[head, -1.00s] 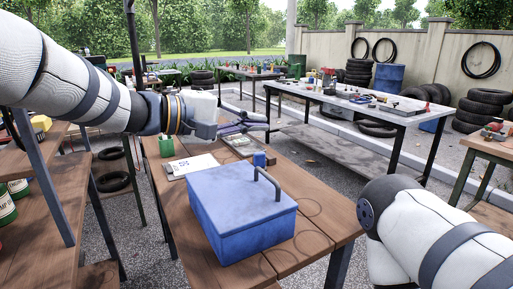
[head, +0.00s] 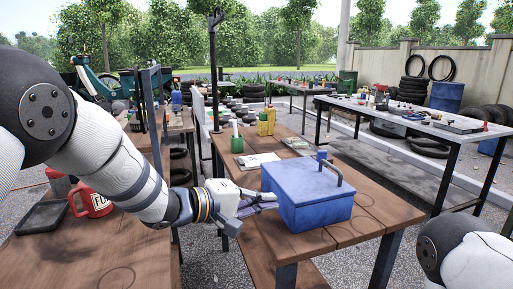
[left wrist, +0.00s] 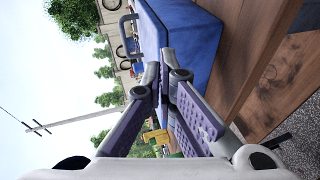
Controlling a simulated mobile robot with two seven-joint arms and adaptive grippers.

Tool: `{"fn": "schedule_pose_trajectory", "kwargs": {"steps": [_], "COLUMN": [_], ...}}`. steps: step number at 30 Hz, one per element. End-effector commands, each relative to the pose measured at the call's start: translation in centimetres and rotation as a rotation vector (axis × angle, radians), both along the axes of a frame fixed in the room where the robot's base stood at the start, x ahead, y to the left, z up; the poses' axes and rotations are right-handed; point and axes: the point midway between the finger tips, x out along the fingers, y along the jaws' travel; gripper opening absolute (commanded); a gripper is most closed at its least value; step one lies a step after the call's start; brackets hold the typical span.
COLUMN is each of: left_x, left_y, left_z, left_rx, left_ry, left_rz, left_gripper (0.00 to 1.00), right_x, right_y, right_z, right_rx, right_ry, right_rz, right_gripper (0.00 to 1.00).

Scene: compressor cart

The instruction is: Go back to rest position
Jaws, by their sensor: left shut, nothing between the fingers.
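My left gripper (head: 262,204) is shut and empty. In the head view it is by the left side of the blue toolbox (head: 310,208), which sits on a wooden table (head: 370,207). In the left wrist view the closed fingers (left wrist: 165,82) point toward the blue toolbox (left wrist: 195,45); I cannot tell whether they touch it. My right arm shows at the lower right of the head view, but its gripper is out of the picture.
Another wooden table (head: 90,255) at the left holds a red fuel can (head: 91,200) and a dark tray (head: 42,217). A long workbench (head: 420,125) is at the right.

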Motion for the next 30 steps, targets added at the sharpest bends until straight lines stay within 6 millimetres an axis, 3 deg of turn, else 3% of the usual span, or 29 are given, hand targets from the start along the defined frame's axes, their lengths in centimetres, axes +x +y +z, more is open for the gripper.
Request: {"fn": "schedule_pose_trajectory", "kwargs": {"steps": [1,4,6,8,11,14,15,18,22,25,30], "left_x": [-1.0,-4.0,-7.1,-10.2,-16.4,-24.1,-27.6,-36.0,-44.0,-47.1,-48.0], "left_y": [1.8,5.4,7.9,10.0,13.3,16.6,17.9,20.7,23.1,23.9,24.2], "left_z": [-4.6,-12.6,-17.5,-21.3,-26.6,-30.8,-32.0,-33.5,-33.2,-32.7,-32.5], "left_rx": [0.055,0.214,0.337,0.446,0.632,0.820,0.894,1.046,1.155,1.188,1.198], "left_ry": [0.021,0.045,0.077,0.113,0.190,0.288,0.335,0.447,0.555,0.597,0.606], "left_rz": [0.049,0.126,0.152,0.154,0.121,0.033,-0.020,-0.178,-0.367,-0.453,-0.485], "left_gripper": [0.00,0.00,0.00,0.00,0.00,0.00,0.00,0.00,0.00,0.00,0.00], "right_x": [0.0,0.0,0.0,0.0,0.0,0.0,0.0,0.0,0.0,0.0,0.0], "right_y": [0.0,0.0,0.0,0.0,0.0,0.0,0.0,0.0,0.0,0.0,0.0], "right_z": [0.0,0.0,0.0,0.0,0.0,0.0,0.0,0.0,0.0,0.0,0.0], "right_rx": [-0.001,-0.001,0.000,0.000,0.000,0.000,0.000,0.000,0.000,0.000,0.000], "right_ry": [0.000,0.000,0.001,0.001,0.001,0.000,0.000,0.001,0.001,0.000,0.001], "right_rz": [-0.001,-0.001,0.000,0.000,0.000,0.000,0.000,0.000,0.000,0.000,0.000], "right_gripper": [0.73,0.73,0.73,0.73,0.73,0.73,0.73,0.73,0.73,0.73,0.73]}}
